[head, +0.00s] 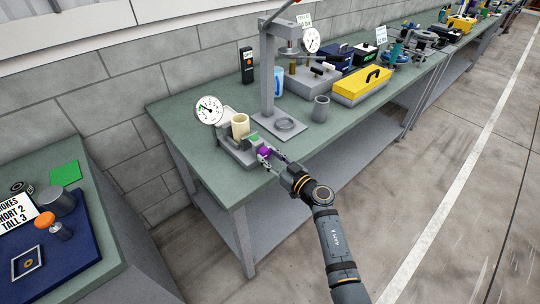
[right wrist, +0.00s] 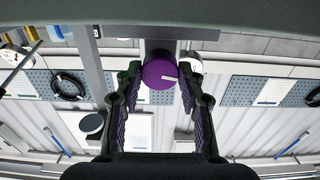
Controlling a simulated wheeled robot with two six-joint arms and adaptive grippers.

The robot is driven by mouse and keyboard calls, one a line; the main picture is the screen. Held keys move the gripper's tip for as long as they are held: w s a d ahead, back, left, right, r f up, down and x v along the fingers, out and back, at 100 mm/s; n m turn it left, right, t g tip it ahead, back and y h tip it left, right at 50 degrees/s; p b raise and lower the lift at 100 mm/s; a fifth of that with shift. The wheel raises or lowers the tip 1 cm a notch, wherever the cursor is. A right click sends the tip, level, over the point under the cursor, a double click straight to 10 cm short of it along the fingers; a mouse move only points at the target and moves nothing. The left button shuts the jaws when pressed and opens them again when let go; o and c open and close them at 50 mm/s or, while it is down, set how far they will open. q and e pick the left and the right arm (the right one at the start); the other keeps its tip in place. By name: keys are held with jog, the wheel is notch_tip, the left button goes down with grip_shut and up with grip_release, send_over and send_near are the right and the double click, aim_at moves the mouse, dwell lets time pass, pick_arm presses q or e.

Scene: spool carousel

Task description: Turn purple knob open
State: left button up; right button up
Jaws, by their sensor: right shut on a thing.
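The purple knob (head: 265,152) is on the front of a small grey fixture (head: 238,153) at the near edge of the green bench. In the right wrist view the knob (right wrist: 158,75) shows face on, with a white mark pointing to the right. My right gripper (head: 272,158) reaches it from the front right and is shut on it, one finger on each side. A round white dial gauge (head: 209,110) with a needle stands at the fixture's back left, and a cream cylinder (head: 240,126) sits on top. My left gripper is not in view.
A grey press (head: 268,85) stands just behind the fixture. A grey cup (head: 320,109) and a yellow toolbox (head: 362,86) are to its right. A separate table with a blue mat (head: 80,262) is at lower left. The floor right of the bench is clear.

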jog(key=n+p, duration=0.2)
jog(key=n, duration=0.1)
jog(key=shift+r, duration=0.15)
jog(key=n+p, duration=0.1)
jog(key=n, duration=0.5)
jog(key=shift+p, duration=0.3)
jog(key=n, duration=0.5)
jog(key=shift+f, duration=0.2)
jog(key=n, duration=0.5)
jog(key=shift+n+b, duration=0.4)
jog(key=o, duration=1.2)
